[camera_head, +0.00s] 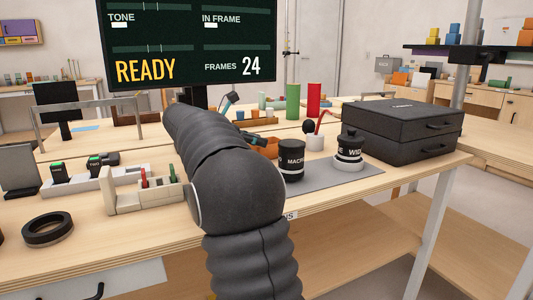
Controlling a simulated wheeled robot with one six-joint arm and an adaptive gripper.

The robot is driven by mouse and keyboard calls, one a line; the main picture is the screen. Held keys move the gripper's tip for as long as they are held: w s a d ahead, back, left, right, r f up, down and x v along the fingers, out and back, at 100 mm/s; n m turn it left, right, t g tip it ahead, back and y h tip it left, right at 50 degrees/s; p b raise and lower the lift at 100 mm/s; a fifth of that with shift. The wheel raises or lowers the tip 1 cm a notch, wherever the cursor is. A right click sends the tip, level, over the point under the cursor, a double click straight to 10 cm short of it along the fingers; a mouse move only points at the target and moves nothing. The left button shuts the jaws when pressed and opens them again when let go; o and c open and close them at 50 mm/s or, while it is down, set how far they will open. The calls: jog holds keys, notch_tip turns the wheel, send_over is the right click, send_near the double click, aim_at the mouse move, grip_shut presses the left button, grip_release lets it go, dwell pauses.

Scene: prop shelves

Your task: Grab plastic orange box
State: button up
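An orange object (266,149), possibly the plastic orange box, stands on the near table just right of my arm. My arm hides its left part, and the black lens marked MACRO stands close to its right, so I cannot tell its full shape. My arm rises through the middle of the picture and reaches forward over the table.
Two black lenses (291,163) (348,152) stand on a grey mat (322,181), with stacked black cases (402,128) behind right. A beige divided tray (120,202) and black ring (47,229) lie left. Other orange boxes (400,78) sit at the back right.

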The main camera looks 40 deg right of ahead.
jog(key=shift+b+x, duration=0.35)
jog(key=shift+x, duration=2.9)
jog(key=shift+a+f, duration=0.15)
grip_shut()
